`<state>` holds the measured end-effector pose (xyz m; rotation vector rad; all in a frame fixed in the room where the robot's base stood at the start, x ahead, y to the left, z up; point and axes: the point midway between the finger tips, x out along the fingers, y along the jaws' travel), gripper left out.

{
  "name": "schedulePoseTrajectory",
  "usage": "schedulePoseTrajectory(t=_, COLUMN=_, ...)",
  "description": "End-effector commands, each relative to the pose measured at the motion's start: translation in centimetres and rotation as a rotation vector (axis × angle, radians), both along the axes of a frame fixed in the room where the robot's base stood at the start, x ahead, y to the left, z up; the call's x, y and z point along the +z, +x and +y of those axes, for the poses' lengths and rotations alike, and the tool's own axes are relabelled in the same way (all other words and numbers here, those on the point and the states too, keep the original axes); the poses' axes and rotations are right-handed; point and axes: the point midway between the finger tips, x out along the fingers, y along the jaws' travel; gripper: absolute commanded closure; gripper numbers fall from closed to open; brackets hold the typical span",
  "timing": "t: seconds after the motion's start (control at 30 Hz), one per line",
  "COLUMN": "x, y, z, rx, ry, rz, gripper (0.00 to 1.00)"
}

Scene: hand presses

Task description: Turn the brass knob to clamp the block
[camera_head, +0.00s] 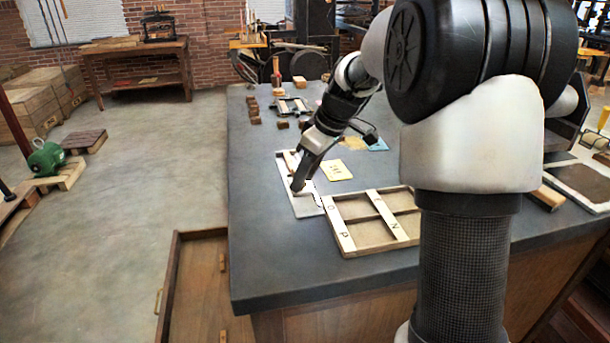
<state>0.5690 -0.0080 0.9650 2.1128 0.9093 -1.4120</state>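My gripper (299,184) points down at a small pale frame (309,211) on the dark worktop (262,265). Its fingertips are over or in the frame's left part; I cannot tell whether they touch anything. Its fingers show as one dark shape, so I cannot tell whether it is open or shut. A light wooden piece (291,160) shows inside the frame, just behind the gripper; I cannot tell whether it is the block. I cannot make out the brass knob; it may be hidden by the gripper or too small to see.
A divided wooden tray (341,232) lies close to the right of the frame. Several small brown blocks (255,120) and a dark metal frame (292,106) stand farther back. The worktop's left strip is clear. An open drawer (200,290) juts out below.

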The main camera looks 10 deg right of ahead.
Motion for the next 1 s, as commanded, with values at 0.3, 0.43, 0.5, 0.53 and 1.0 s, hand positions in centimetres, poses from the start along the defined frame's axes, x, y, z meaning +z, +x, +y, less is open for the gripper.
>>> schedulePoseTrajectory(t=0.3, x=0.05, y=-0.01, z=-0.01, rx=0.0, ry=0.0, rz=0.0, gripper=1.0)
schedulePoseTrajectory(t=0.43, x=0.07, y=0.0, z=0.01, rx=-0.01, ry=-0.001, rz=-0.001, gripper=1.0)
schedulePoseTrajectory(t=0.5, x=0.1, y=-0.02, z=0.04, rx=-0.026, ry=0.0, rz=-0.001, gripper=1.0)
schedulePoseTrajectory(t=0.53, x=0.12, y=-0.03, z=0.06, rx=-0.035, ry=0.0, rz=-0.002, gripper=1.0)
schedulePoseTrajectory(t=1.0, x=0.33, y=-0.27, z=0.46, rx=-0.37, ry=-0.001, rz=-0.002, gripper=1.0)
